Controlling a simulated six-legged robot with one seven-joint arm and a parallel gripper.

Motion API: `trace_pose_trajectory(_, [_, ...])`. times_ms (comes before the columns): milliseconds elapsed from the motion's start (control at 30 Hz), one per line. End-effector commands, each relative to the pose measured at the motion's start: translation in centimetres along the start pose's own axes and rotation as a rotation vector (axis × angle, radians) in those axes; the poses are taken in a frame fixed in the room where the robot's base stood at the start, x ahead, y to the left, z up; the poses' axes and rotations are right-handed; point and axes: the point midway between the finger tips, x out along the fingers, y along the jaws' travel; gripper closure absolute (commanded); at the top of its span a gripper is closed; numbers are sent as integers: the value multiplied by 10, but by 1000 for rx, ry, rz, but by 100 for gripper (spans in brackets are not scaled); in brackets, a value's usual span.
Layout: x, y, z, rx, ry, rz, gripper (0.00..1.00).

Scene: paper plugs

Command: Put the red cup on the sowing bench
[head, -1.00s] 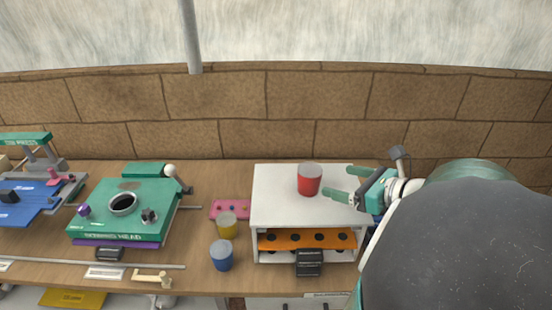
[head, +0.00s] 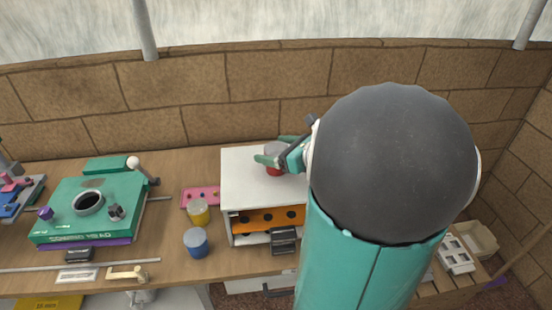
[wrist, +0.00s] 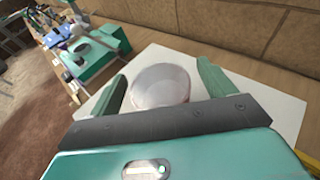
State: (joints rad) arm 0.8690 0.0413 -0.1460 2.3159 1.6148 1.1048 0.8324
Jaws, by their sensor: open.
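The red cup (head: 274,171) stands upright on the flat top of a white cabinet (head: 240,190), partly hidden by my gripper in the head view. My gripper (head: 270,150) is open, with its green fingers at the cup. In the wrist view the cup's pale round opening (wrist: 160,84) lies between the two spread fingers of my gripper (wrist: 162,76). I cannot tell whether either finger touches it. The wooden bench (head: 165,235) carries the cabinet and the other gear.
A yellow cup (head: 198,213) and a blue cup (head: 195,243) stand on the bench left of the cabinet, near a pink plate (head: 190,193). A green sowing head machine (head: 85,215) is farther left. An orange holed tray (head: 262,219) sits inside the cabinet. My arm hides the bench's right part.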

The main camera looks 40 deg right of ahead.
Motion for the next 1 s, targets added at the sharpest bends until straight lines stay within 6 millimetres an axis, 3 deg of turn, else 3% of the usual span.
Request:
trace_pose_trajectory(133, [16, 0, 0, 1, 0, 0, 18])
trace_pose_trajectory(367, [17, 0, 0, 0, 0, -1, 18])
trace_pose_trajectory(600, [17, 0, 0, 0, 0, -1, 63])
trace_pose_trajectory(633, [17, 0, 0, 0, 0, -1, 66])
trace_pose_trajectory(700, [17, 0, 0, 0, 0, -1, 70])
trace_pose_trajectory(1000, [17, 0, 4, -2, -1, -1, 70])
